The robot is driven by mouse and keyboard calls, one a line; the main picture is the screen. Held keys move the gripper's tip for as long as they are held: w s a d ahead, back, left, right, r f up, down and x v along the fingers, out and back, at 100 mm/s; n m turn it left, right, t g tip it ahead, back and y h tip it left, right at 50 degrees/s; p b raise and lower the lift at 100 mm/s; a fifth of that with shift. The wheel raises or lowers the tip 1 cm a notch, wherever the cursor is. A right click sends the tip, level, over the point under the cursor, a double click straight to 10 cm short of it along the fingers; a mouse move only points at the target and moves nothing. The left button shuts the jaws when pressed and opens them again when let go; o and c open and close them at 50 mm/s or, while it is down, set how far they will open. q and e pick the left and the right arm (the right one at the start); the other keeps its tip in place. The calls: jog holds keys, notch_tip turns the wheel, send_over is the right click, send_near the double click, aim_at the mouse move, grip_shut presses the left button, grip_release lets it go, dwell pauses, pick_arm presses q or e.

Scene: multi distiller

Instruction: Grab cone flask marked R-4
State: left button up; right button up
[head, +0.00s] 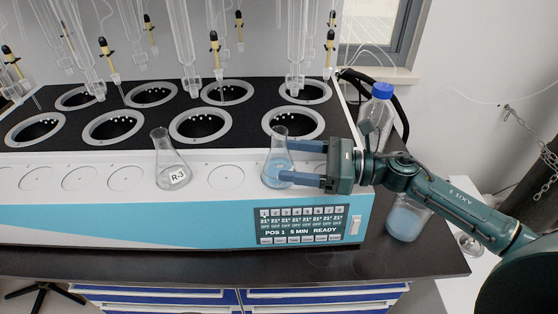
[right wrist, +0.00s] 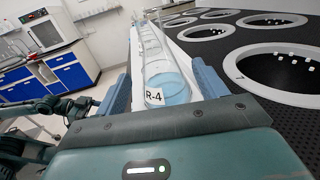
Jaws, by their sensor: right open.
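The conical flask marked R-4 (right wrist: 170,84) holds blue liquid and stands between the two fingers of my right gripper (right wrist: 160,85) in the right wrist view. In the head view the same flask (head: 278,160) stands upright on the white front ledge of the distiller, with the right gripper (head: 297,163) around it from the right. The fingers are open, one behind and one in front of the flask; I cannot tell whether either touches it. A second flask, marked R-3 (head: 171,165), looks empty and stands to the left on the same ledge.
The distiller's black top (head: 90,130) has several round wells, with glass tubes hanging above. A blue-capped bottle (head: 377,112) stands behind my right arm. A vessel with blue liquid (head: 407,222) stands at the right. The dark bench edge (head: 440,265) runs along the front.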

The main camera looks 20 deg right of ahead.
aim_at(269, 156)
jog(key=p+x, duration=0.1)
jog(key=x, duration=0.4)
jog(key=shift+r+p, duration=0.1)
jog(key=shift+p, duration=0.25)
jog(key=shift+w+a, duration=0.1)
jog(key=shift+a, duration=0.2)
jog(key=shift+c, duration=0.2)
jog(key=c, duration=1.1)
